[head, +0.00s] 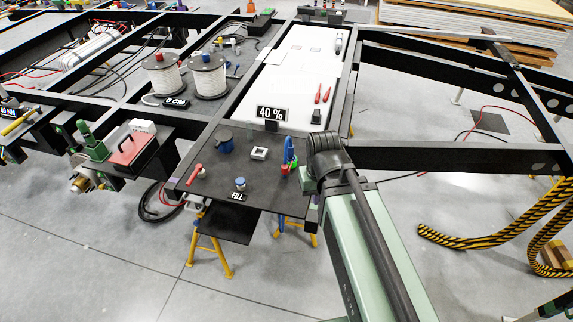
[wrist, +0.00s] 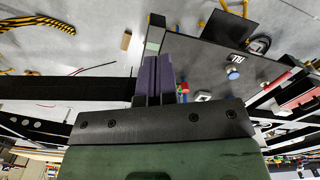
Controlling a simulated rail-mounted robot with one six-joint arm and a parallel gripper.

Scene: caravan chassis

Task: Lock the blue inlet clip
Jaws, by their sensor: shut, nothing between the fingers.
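On the dark panel in the head view, a small upright blue part (head: 289,150) with green and red pieces at its foot stands near the right edge. I cannot tell whether this is the inlet clip or whether it is locked. In the wrist view, small red and green pieces (wrist: 183,88) show just right of my fingers, partly hidden by them. My gripper (wrist: 158,62) is shut and empty, its purple fingers together over the panel's edge. In the head view my arm covers the area right of the blue part, and the fingertips are not clear there.
The dark panel (head: 215,190) also holds a blue cup (head: 224,142), a white square fitting (head: 259,153), a red lever (head: 194,174) and a blue-topped knob (head: 240,184) by a FILL label. A white tank (head: 290,75) with a 40 % sign lies behind. Black chassis beams run alongside.

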